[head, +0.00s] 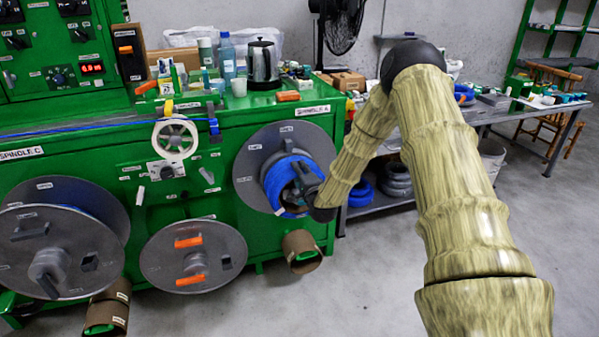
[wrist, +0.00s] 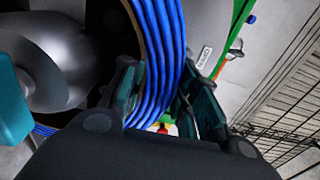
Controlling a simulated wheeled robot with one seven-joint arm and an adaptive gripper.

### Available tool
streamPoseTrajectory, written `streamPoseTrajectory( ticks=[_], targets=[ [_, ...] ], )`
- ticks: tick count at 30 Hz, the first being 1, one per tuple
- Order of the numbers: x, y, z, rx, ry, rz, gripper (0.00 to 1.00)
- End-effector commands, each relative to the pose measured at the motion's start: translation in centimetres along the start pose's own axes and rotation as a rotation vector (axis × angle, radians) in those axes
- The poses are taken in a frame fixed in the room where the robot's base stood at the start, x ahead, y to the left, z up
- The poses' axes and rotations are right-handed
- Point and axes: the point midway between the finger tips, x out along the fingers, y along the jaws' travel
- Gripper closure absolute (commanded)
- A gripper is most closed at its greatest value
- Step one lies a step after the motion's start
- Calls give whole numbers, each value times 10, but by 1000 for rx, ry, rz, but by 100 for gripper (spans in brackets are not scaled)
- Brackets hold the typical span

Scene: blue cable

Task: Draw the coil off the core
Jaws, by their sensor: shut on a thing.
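The blue cable coil (head: 274,180) hangs on the right-hand spindle of the green machine, in front of a grey flange (head: 252,158). My gripper (head: 308,192) reaches it from the right in the head view. In the wrist view the coil's blue strands (wrist: 158,50) pass between my two fingers (wrist: 160,105), one inside the ring and one outside, and the jaws are shut on them. A grey rounded metal part, which looks like the core (wrist: 55,65), shows to the left inside the ring. My gripper hides part of the core in the head view.
Two other grey reels, one at the left (head: 48,260) and one in the middle (head: 192,258), sit on the machine front. A brown tube (head: 301,252) lies below the coil. A side table (head: 490,115) stands at the right. The floor in front is clear.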

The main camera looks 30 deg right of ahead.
Motion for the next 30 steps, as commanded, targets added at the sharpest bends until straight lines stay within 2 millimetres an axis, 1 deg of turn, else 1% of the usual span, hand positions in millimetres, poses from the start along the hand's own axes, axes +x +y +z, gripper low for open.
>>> streamPoseTrajectory(
  ticks=[1, 14, 30],
  targets=[
    [0, -2, 0, 1, 0, -4, 100],
    [-1, -2, 0, 1, 0, -4, 100],
    [-21, -2, 0, 1, 0, -4, 100]
  ],
)
